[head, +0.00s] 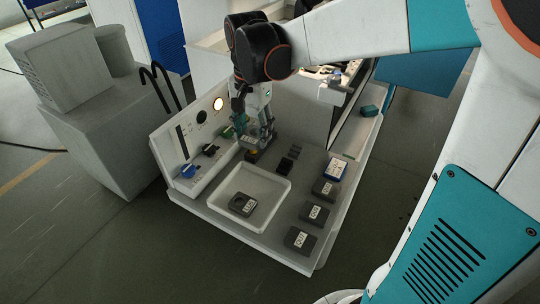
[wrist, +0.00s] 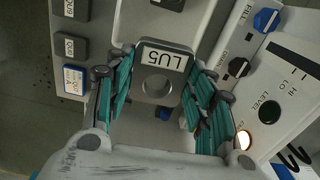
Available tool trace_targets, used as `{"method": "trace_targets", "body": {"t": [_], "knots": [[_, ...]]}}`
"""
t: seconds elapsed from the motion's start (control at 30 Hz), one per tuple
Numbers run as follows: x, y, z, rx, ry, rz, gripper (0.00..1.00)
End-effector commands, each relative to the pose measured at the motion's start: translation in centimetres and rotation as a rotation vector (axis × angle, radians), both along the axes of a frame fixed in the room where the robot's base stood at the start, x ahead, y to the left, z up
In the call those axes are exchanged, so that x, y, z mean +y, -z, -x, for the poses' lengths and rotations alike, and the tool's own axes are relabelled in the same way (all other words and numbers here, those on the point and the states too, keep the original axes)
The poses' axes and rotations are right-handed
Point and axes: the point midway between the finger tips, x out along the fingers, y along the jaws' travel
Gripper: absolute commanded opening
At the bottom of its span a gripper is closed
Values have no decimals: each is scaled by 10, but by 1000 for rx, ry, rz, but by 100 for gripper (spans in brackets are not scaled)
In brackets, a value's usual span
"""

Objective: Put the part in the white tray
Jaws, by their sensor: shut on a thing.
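My gripper (head: 257,138) is shut on a grey part (wrist: 156,85) with a round hole and a white label that looks upside down in the wrist view. The fingers press it from both sides. In the head view the held part (head: 249,142) is small and partly covered by the gripper. It hangs over the bench behind the white tray (head: 221,182), near the dial panel. A similar grey labelled part (head: 242,205) lies inside the tray.
Several dark labelled blocks, such as this one (head: 299,240), line the bench's right side, with a blue-sided block (head: 336,169) behind them. The dial panel (head: 190,145) rises on the left.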

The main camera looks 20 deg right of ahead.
Motion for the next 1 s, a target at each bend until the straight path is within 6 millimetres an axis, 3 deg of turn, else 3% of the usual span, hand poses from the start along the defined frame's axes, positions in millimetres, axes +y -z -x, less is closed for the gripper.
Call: {"method": "trace_targets", "body": {"t": [0.07, 0.17, 0.7, 1.0], "knots": [[1, -6, 7, 0, 35, 0, 8], [2, 4, 8, 0, 54, 0, 8], [1, 126, 6, 0, 54, 0, 8], [1, 151, 6, 0, 54, 0, 8]]}}
